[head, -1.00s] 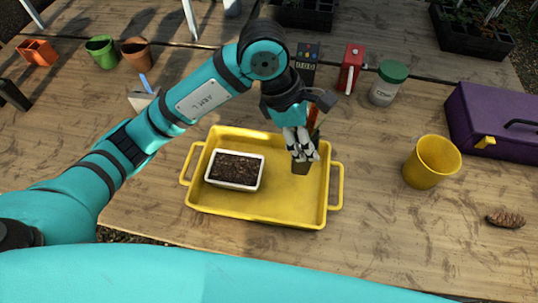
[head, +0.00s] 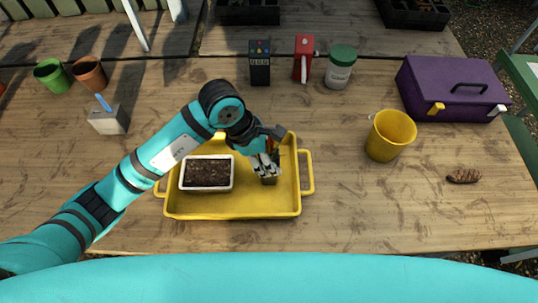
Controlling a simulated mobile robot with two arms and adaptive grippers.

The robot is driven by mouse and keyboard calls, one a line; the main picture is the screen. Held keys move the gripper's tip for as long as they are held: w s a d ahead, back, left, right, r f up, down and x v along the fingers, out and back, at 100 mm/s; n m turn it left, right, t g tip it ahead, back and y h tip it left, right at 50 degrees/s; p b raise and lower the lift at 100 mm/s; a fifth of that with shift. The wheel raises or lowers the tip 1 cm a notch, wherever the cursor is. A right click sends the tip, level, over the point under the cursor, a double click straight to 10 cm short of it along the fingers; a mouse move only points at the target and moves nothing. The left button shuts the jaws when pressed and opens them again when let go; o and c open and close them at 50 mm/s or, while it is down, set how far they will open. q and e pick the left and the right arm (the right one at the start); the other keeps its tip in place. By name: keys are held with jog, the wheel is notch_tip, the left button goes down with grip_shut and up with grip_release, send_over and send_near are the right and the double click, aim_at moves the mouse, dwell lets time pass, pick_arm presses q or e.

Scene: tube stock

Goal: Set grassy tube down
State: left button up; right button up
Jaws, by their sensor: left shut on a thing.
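My left gripper (head: 264,163) is shut on the grassy tube (head: 269,181), a small brownish pot-like tube with some green showing behind the fingers. The fingers cover much of it. The tube is upright or nearly so, over the right part of the yellow tray (head: 235,206). I cannot tell whether its bottom touches the tray floor. A white planter of dark soil (head: 207,173) sits in the tray's left part, apart from the tube. My right gripper is not in view.
A yellow bucket (head: 389,136), purple toolbox (head: 450,90) and pine cone (head: 463,176) are to the right. A meter (head: 260,65), red object (head: 303,60) and green-lidded jar (head: 340,68) stand behind the tray.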

pick_arm(q)
jog(key=o, duration=0.8)
jog(key=shift+f, duration=0.15)
jog(key=o, duration=0.5)
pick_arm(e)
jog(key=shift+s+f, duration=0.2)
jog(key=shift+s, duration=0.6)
pick_arm(q)
jog(key=shift+r, duration=0.25)
jog(key=shift+a+r, duration=0.15)
jog(key=shift+r, duration=0.2)
jog(key=b+v, duration=0.1)
jog(key=v, duration=1)
jog(key=shift+r+b, duration=0.1)
jog(key=shift+b, duration=0.3)
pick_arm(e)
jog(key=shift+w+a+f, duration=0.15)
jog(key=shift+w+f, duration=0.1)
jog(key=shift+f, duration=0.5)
